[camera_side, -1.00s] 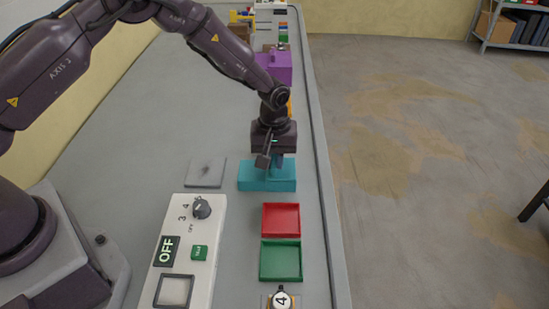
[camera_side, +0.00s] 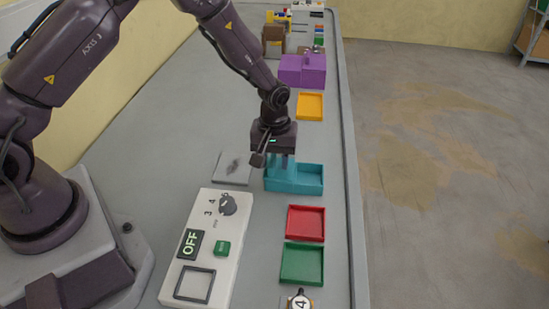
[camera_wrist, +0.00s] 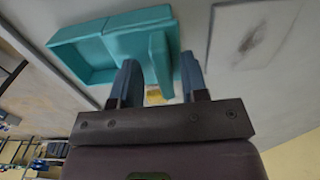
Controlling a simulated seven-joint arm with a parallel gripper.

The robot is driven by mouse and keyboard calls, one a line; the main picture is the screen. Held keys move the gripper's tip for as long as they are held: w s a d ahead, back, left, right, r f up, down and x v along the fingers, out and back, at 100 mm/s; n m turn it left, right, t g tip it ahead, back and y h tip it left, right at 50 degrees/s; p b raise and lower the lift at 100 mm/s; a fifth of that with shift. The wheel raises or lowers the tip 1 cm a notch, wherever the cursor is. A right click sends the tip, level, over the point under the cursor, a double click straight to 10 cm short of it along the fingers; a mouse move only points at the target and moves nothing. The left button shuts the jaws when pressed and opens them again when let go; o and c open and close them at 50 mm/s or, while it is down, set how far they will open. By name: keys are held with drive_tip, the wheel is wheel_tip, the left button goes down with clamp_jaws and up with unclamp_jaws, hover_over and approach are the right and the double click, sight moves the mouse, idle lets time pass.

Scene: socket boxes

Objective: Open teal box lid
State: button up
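The teal box (camera_side: 310,178) stands on the bench, its right part an open, empty tray. Its lid sits over the left part, slid aside; the wrist view shows the lid (camera_wrist: 128,42) with an upright handle fin (camera_wrist: 160,66) beside the open tray (camera_wrist: 80,55). My gripper (camera_side: 281,168) is low over the left part of the box. In the wrist view its fingers (camera_wrist: 158,72) stand on either side of the fin, with narrow gaps showing, so it looks open around the handle. In the side view my fingers partly hide the lid.
A red tray (camera_side: 306,222) and a green tray (camera_side: 302,264) lie nearer the camera. A purple box (camera_side: 303,70) and a yellow tray (camera_side: 310,106) lie beyond. A white control panel (camera_side: 212,250) and a grey plate (camera_side: 232,168) are left.

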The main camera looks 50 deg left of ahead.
sight(274, 158)
wheel_tip(274, 158, up, 13)
idle(0.6)
drive_tip(key=s+r+m+t, duration=0.2)
drive_tip(key=s+r+m, duration=0.2)
drive_tip(key=s+r, duration=0.4)
drive_tip(key=s+a+r+m+t, duration=0.1)
drive_tip(key=s+r+m+t, duration=0.2)
drive_tip(key=s+r, duration=0.6)
drive_tip(key=s+m, duration=0.2)
drive_tip(key=s, duration=0.4)
drive_tip(key=shift+s+a+r+t, duration=0.15)
drive_tip(key=shift+s+r+t, duration=0.05)
drive_tip(key=shift+r+t, duration=0.1)
